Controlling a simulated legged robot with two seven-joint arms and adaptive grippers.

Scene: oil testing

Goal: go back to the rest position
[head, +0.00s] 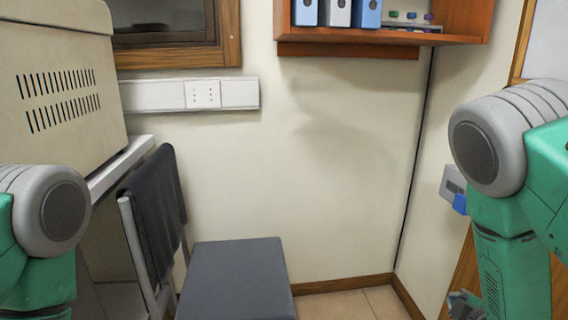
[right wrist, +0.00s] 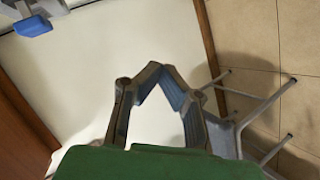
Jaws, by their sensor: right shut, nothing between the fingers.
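My right gripper (head: 464,304) hangs low at the lower right of the head view, below my green and grey right arm. In the right wrist view its two fingers (right wrist: 158,72) meet at the tips, with nothing between them. Of my left arm, only a green and grey part shows at the left edge of the head view. My left gripper is out of the picture.
A chair (head: 235,280) with a dark cloth (head: 158,212) on its back stands low at centre left. A beige machine (head: 62,85) sits on a table at left. A wooden shelf (head: 460,20) holds binders. Bare wall and some floor (head: 350,304) are clear.

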